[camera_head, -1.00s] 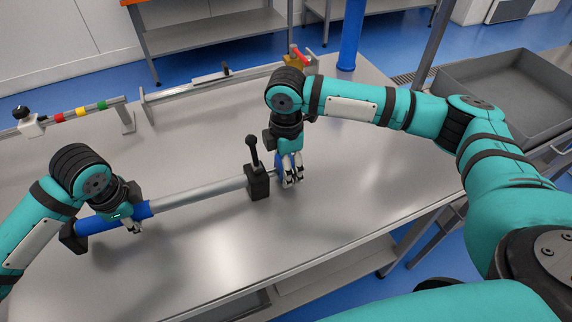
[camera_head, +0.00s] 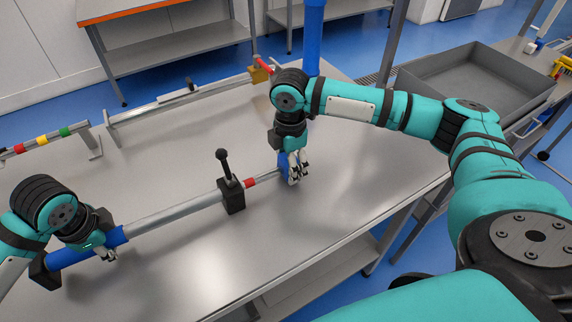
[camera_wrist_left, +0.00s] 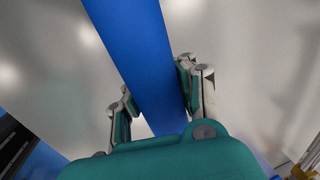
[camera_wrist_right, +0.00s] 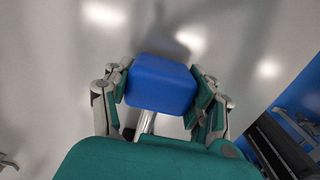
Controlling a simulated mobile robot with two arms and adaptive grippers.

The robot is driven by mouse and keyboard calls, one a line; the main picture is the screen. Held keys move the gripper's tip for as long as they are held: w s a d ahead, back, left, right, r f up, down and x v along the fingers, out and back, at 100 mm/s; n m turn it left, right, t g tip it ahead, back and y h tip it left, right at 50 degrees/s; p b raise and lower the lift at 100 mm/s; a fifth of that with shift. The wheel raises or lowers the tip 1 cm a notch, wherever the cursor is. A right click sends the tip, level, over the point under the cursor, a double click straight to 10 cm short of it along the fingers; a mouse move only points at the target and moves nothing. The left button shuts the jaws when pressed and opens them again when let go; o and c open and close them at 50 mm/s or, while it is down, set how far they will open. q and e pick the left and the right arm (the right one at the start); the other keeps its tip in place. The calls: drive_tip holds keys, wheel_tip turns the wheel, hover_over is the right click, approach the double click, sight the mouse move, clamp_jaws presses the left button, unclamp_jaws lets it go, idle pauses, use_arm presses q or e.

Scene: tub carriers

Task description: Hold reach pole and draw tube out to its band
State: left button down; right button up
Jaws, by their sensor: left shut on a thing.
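The reach pole lies along the table: a blue sleeve (camera_head: 74,256) at the left, a grey tube (camera_head: 180,211), and a black clamp block with an upright lever (camera_head: 232,197). Right of the block, a red band (camera_head: 250,183) shows on the thin inner tube. That tube ends in a blue end piece (camera_head: 284,166). My left gripper (camera_head: 106,253) is shut on the blue sleeve, which passes between its fingers in the left wrist view (camera_wrist_left: 148,60). My right gripper (camera_head: 298,172) has its fingers against both sides of the blue end piece (camera_wrist_right: 160,84).
A rail with red, yellow and green bands (camera_head: 42,140) stands at the left. A long grey bar (camera_head: 180,100) with a yellow block and red lever (camera_head: 262,70) lies at the back. A grey tub (camera_head: 475,80) stands beyond the right edge.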

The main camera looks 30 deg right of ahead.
drive_tip(key=o, duration=0.5)
use_arm(q)
drive_tip(key=shift+r, duration=0.1)
use_arm(e)
wheel_tip(320, 180, up, 12)
drive_tip(key=shift+r, duration=0.1)
idle(0.4)
use_arm(q)
drive_tip(key=c, duration=1)
unclamp_jaws()
drive_tip(key=r, duration=0.4)
drive_tip(key=s+r, duration=0.1)
drive_tip(key=r, duration=0.3)
drive_tip(key=s+r, duration=0.1)
drive_tip(key=r, duration=0.2)
drive_tip(key=shift+s+r, duration=0.2)
drive_tip(key=shift+r, duration=0.2)
